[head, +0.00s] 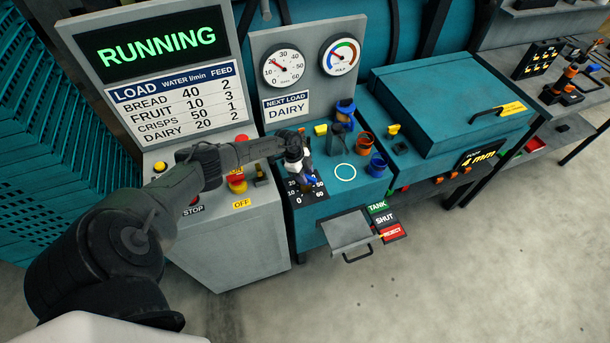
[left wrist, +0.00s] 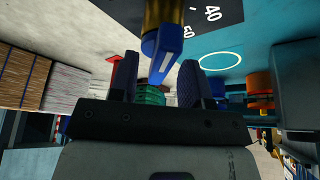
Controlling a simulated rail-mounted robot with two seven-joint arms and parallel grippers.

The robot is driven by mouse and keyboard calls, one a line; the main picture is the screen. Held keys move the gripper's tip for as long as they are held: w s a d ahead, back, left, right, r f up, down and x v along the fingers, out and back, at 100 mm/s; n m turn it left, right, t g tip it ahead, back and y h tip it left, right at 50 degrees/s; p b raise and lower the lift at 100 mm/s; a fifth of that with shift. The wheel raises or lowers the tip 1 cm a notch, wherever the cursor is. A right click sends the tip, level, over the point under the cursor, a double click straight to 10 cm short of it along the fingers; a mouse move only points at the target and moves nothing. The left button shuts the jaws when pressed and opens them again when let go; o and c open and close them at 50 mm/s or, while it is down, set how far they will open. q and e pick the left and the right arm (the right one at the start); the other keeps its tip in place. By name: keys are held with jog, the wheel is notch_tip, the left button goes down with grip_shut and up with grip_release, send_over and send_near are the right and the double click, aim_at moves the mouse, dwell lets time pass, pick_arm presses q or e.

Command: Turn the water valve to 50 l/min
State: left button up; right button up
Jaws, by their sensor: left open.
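The water valve has a blue lever handle with a white stripe (left wrist: 166,62), on a brass-coloured stem over a black scale plate (head: 306,198) with white numbers up to 60. My left gripper (head: 308,180) is at the valve and partly hides it in the head view. In the left wrist view its two fingers (left wrist: 158,84) are open, one on each side of the handle's end; I cannot tell whether they touch it. A round gauge (head: 283,68) above has its red needle at the upper left, seemingly near 20. My right gripper is not in view.
A second gauge (head: 340,55) and a NEXT LOAD DAIRY sign (head: 287,105) stand behind the panel. Orange and blue knobs (head: 365,141) lie right of the valve. A grey drawer or chute (head: 348,232) juts out below. The load board (head: 168,84) reads dairy water 20.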

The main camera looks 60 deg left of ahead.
pick_arm(q)
jog(key=shift+f, duration=0.15)
jog(key=shift+c, duration=0.3)
grip_shut()
